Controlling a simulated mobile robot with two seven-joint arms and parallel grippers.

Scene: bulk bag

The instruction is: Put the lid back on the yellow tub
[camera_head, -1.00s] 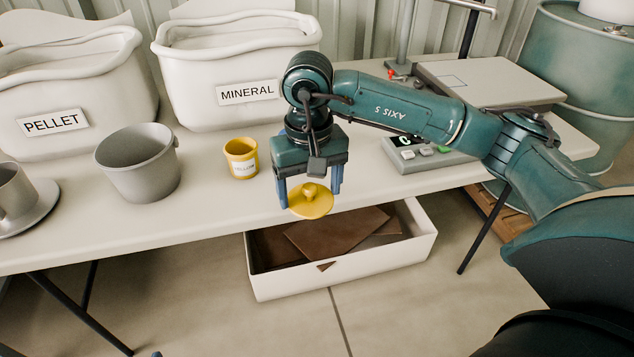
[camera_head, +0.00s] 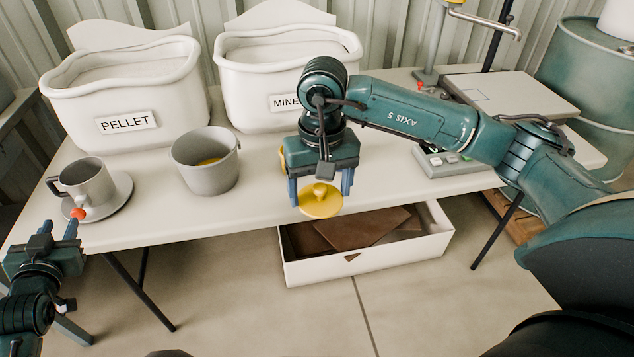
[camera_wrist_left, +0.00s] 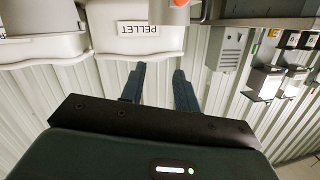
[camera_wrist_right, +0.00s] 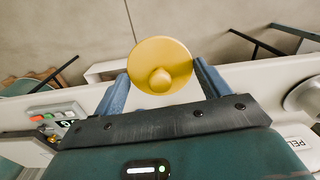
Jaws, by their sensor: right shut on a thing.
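The round yellow lid (camera_head: 320,201) with a central knob is held between the fingers of my right gripper (camera_head: 320,190), in front of the table's front edge. In the right wrist view the lid (camera_wrist_right: 160,66) sits between the two blue fingertips, knob towards the camera. The exact finger contact is unclear. The yellow tub (camera_head: 282,160) is almost wholly hidden behind my right gripper; only a yellow sliver shows at its left. My left gripper (camera_head: 58,230) is open and empty at the lower left, off the table's front edge; its spread fingers show in the left wrist view (camera_wrist_left: 158,82).
On the table (camera_head: 245,205) stand a grey bucket (camera_head: 205,175) with something yellow inside, and a grey mug (camera_head: 87,182) on a saucer. A small orange-red thing (camera_head: 78,213) is beside the saucer. PELLET (camera_head: 125,90) and MINERAL (camera_head: 285,70) bins stand behind.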

